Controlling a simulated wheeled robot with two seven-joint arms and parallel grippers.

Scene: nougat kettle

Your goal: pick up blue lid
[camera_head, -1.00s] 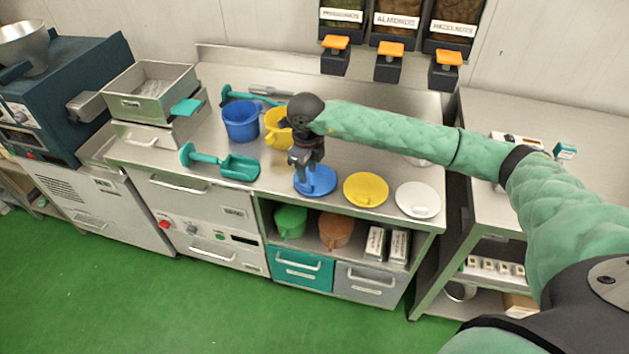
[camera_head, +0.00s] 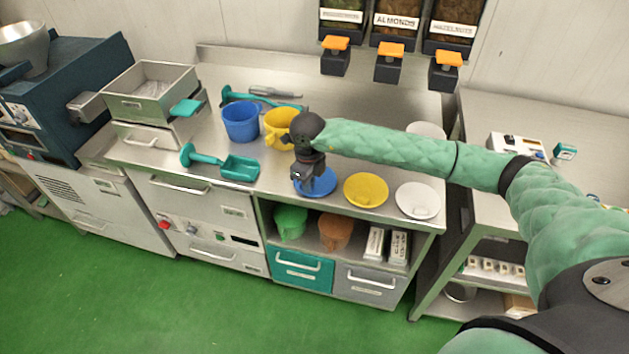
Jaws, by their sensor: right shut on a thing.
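The blue lid (camera_head: 323,184) lies near the front edge of the steel counter, left of a yellow lid (camera_head: 366,190) and a white lid (camera_head: 417,200). My right gripper (camera_head: 304,190) points down at the blue lid and is shut on it; the fingers and wrist cover the lid's middle and its handle. I cannot tell whether the lid is lifted off the counter. My left gripper is not in view.
A blue pitcher (camera_head: 241,122) and a yellow pitcher (camera_head: 281,127) stand behind. A teal scoop (camera_head: 238,167) lies to the left. Green (camera_head: 291,223) and brown (camera_head: 335,231) containers are on the shelf below. Orange-levered dispensers (camera_head: 390,48) hang at the back.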

